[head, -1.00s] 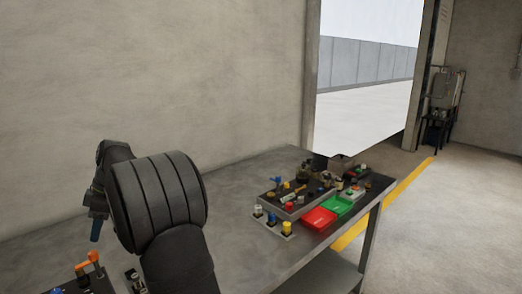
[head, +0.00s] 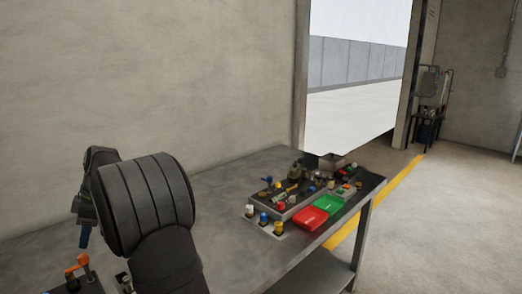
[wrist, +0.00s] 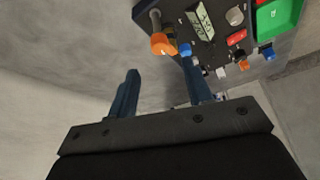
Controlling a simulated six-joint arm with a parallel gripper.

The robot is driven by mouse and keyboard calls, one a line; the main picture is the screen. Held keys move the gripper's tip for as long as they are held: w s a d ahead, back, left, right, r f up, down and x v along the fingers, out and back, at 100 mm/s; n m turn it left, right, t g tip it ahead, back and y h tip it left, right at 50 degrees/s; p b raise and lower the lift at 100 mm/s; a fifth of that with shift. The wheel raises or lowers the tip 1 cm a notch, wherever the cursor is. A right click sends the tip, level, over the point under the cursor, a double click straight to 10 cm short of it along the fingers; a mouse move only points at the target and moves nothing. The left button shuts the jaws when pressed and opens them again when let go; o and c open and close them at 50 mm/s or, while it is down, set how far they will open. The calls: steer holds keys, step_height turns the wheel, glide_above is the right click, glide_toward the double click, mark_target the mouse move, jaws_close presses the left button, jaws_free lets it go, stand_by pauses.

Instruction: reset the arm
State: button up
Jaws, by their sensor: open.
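My gripper (head: 84,237) is at the left in the head view, seen mostly from the side, with a blue finger pointing down. In the wrist view its two blue fingers (wrist: 160,68) are apart, with nothing held between them. An orange-handled lever (wrist: 163,44) on a dark panel (wrist: 180,12) appears just beyond the fingertips. In the head view an orange lever (head: 76,263) stands on a dark panel at the lower left, below and beside the gripper. My arm hides part of the bench there.
A grey metal bench (head: 225,180) runs along the wall. At its far end are a control panel (head: 290,205) with several knobs, a red tray (head: 310,218), a green tray (head: 328,204) and a plate of coloured buttons (head: 264,220). The bench middle is bare.

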mark_target(82, 256)
steer(key=x, duration=0.7)
steer(key=shift+f, duration=0.1)
steer(key=shift+d+r+m+t, duration=0.15)
steer(key=shift+r+m+t, duration=0.15)
steer(key=shift+m, duration=0.5)
steer(key=m+t, duration=0.1)
steer(key=m, duration=0.2)
steer(key=m+t, duration=0.1)
steer(key=m, duration=0.2)
steer(key=shift+s+f+m+t, duration=0.1)
steer(key=shift+s+m+t, duration=0.1)
steer(key=shift+m+t, duration=0.1)
steer(key=shift+s+m+t+h, duration=0.1)
steer(key=shift+m+t+h, duration=0.45)
steer(key=shift+m, duration=1.65)
steer(key=shift+a+m+t+h, duration=0.1)
steer(key=shift+m+t+h, duration=0.2)
steer(key=shift+m, duration=0.65)
steer(key=shift+a+m+t+h, duration=0.15)
steer(key=shift+m+t, duration=0.2)
steer(key=shift+m, duration=0.6)
steer(key=shift+m, duration=0.3)
